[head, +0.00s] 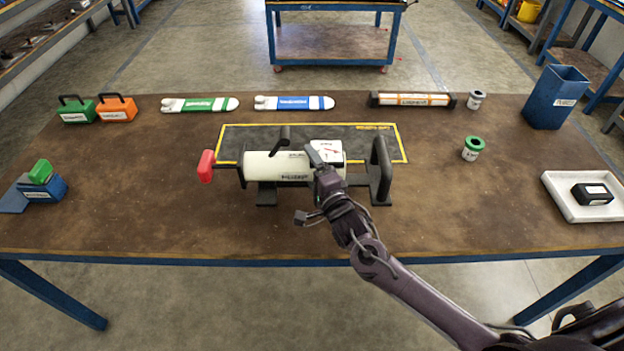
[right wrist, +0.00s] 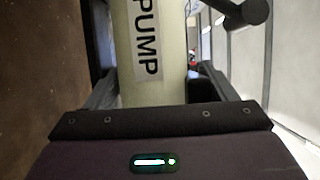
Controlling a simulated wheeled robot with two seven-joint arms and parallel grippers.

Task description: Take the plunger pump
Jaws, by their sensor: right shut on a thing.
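The plunger pump (head: 270,167) is a cream cylinder lying lengthwise, with a black handle (head: 284,138) on top and a dark-lettered label. A red block (head: 206,166) is at its left end and a white gauge panel (head: 326,151) at its right. Black supports (head: 381,170) stand at its right and below it. My right gripper (head: 316,163) is at its right part. In the right wrist view the pump (right wrist: 152,85), labelled "PUMP", lies between the fingers, which are shut on it. I cannot tell if it is lifted. My left gripper is not in view.
A yellow-edged dark mat (head: 222,133) lies behind and under the pump. Green and blue labelled items (head: 200,104), an orange-banded bar (head: 412,99), a green-capped jar (head: 473,149), a blue bin (head: 556,97) and a white tray (head: 560,207) surround it. The table's front is clear.

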